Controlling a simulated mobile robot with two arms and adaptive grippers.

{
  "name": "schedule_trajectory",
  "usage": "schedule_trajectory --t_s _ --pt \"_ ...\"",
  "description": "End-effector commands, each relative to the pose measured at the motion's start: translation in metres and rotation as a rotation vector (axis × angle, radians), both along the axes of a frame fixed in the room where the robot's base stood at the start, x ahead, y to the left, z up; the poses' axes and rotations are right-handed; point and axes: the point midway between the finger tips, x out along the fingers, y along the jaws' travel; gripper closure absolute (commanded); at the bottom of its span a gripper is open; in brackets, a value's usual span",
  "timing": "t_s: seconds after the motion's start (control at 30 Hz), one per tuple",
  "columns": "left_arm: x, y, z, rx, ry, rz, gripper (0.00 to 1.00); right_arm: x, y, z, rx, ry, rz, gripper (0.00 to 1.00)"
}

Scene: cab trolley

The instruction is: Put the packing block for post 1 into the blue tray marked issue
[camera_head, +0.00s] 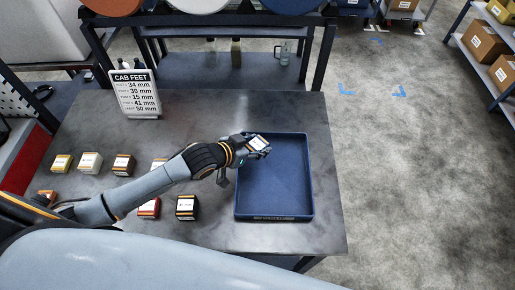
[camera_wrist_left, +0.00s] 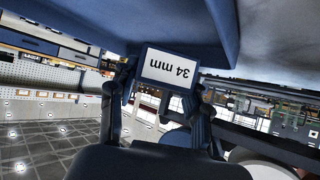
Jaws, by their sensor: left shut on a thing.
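My left gripper (camera_head: 247,150) is shut on a dark block with a white label (camera_head: 258,143). It holds the block over the upper left part of the blue tray (camera_head: 275,190). In the left wrist view the block's label (camera_wrist_left: 169,68) reads 34 mm, upside down, between the fingers. The tray is empty where its floor shows; its front-edge label is too small to read. The sign (camera_head: 135,93) headed CAB FEET lists several sizes, with 34 mm at the top. My right gripper is not in view.
Other labelled blocks stand left of the tray, including a yellow one (camera_head: 62,163), a brown one (camera_head: 124,164), a red one (camera_head: 149,208) and a black one (camera_head: 187,207). My left arm passes over the table (camera_head: 215,120) among them. Bare tabletop lies behind the tray.

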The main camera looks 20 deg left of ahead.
Motion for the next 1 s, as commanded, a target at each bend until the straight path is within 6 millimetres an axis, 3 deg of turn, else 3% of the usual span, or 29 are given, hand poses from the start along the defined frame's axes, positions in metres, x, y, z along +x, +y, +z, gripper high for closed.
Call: schedule_trajectory --t_s 0.13,0.33,0.73,0.77,0.8,0.87,1.0 --pt "0.009 -0.001 -0.009 -0.001 0.000 0.002 0.91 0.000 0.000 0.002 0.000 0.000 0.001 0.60" --pt "0.007 -0.001 -0.036 -0.001 0.002 0.000 0.91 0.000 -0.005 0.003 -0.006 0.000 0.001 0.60" --pt "0.007 -0.001 -0.042 -0.002 0.000 0.000 0.91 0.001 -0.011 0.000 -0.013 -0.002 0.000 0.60" --pt "0.007 -0.001 -0.042 0.000 0.000 -0.001 0.46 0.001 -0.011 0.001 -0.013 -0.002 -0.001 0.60" --pt "0.007 -0.001 -0.041 0.000 0.000 -0.001 0.38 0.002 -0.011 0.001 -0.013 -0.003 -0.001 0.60" --pt "0.007 -0.001 -0.041 0.000 0.000 -0.001 0.29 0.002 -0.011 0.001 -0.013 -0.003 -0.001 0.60" --pt "0.007 -0.001 -0.041 0.000 0.000 -0.001 0.29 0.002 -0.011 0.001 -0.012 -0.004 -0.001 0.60"
